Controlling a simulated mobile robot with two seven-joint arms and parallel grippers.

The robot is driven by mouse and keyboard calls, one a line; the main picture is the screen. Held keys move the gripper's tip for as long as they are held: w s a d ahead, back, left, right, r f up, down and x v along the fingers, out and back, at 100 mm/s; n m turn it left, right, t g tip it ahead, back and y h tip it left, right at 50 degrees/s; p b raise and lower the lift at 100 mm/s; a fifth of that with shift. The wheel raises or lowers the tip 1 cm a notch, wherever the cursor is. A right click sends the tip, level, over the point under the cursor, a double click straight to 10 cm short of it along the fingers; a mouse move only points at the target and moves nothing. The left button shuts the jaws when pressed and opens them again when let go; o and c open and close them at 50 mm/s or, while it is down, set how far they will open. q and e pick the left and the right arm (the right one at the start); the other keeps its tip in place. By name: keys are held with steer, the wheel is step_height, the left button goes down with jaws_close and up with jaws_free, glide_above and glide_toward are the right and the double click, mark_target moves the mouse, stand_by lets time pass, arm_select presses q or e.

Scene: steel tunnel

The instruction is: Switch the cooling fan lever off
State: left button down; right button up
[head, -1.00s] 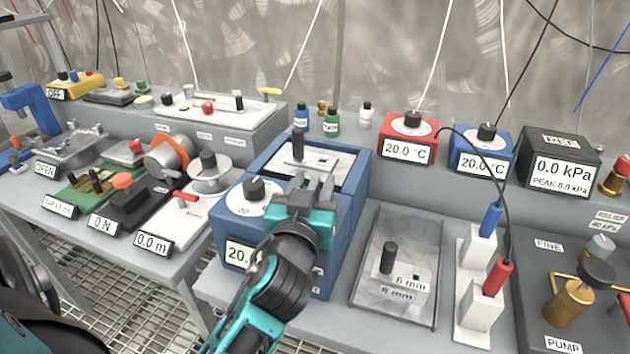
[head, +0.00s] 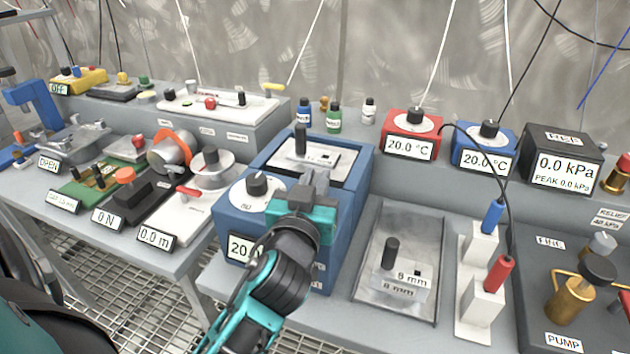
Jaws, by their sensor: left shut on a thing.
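My left gripper (head: 310,190) is at the top front edge of a blue box (head: 342,190), right of its dial. Its fingers are shut on a small part there, which I take to be the cooling fan lever. The fingers hide that part, so I cannot see its position. The box has a black knob on a white dial (head: 257,188) and a white top plate with a black upright handle (head: 301,140). Its front display is partly covered by my arm. My right gripper is not in view.
Right of the box are a metal tray (head: 420,225), white blocks with red and blue handles, and a brass pump (head: 570,300). A red box (head: 411,124) and a blue box (head: 483,135) stand behind. A white winch-like device (head: 210,170) is close on the left.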

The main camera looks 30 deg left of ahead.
arm_select(q)
steer(key=shift+a+r+m+t+h+p, duration=0.1)
steer(key=shift+r+m+t+h+p, duration=0.15)
steer(key=shift+m+h+p, duration=0.35)
steer(key=shift+f+h+p, duration=0.2)
steer(key=shift+h+p, duration=0.2)
steer(key=shift+h, duration=0.2)
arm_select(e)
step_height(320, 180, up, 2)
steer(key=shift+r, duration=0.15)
arm_select(q)
steer(key=c, duration=1.1)
jaws_free()
steer(key=shift+s, duration=0.1)
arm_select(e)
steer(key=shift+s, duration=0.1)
